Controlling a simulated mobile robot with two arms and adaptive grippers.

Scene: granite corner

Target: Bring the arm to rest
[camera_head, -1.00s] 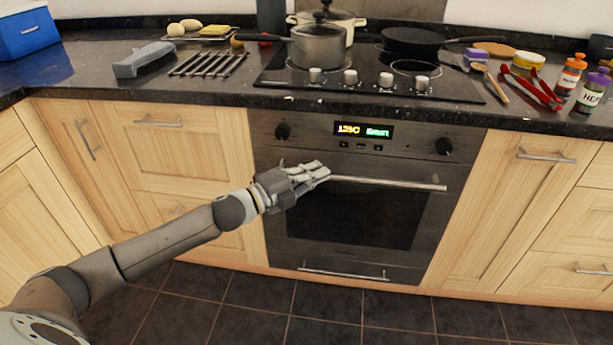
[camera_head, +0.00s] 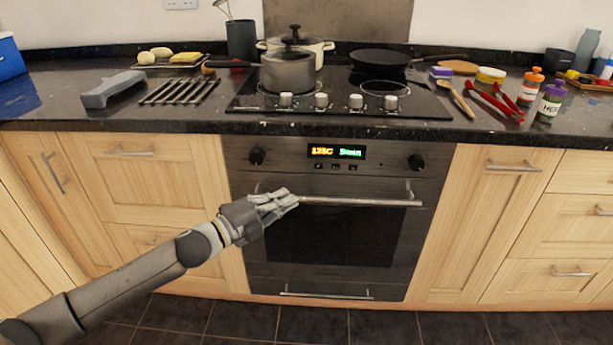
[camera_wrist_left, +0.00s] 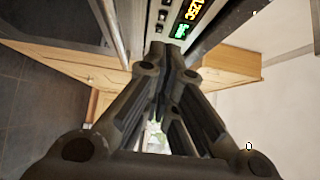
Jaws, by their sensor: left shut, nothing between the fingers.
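My left gripper (camera_head: 284,202) is in front of the oven (camera_head: 340,235), at the left end of its metal handle (camera_head: 360,202). The fingers are shut with nothing between them. I cannot tell if the fingertips touch the handle. In the left wrist view the closed fingers (camera_wrist_left: 165,60) point toward the oven's control panel (camera_wrist_left: 180,20) and its lit display. The oven door is closed. My right gripper is not in view.
Above the oven a dark granite counter (camera_head: 150,115) holds a pot (camera_head: 288,72) and a pan (camera_head: 378,61) on the hob. A grey tray-like object (camera_head: 112,91) and red tongs (camera_head: 495,103) lie near the front edge. The tiled floor (camera_head: 240,316) is clear.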

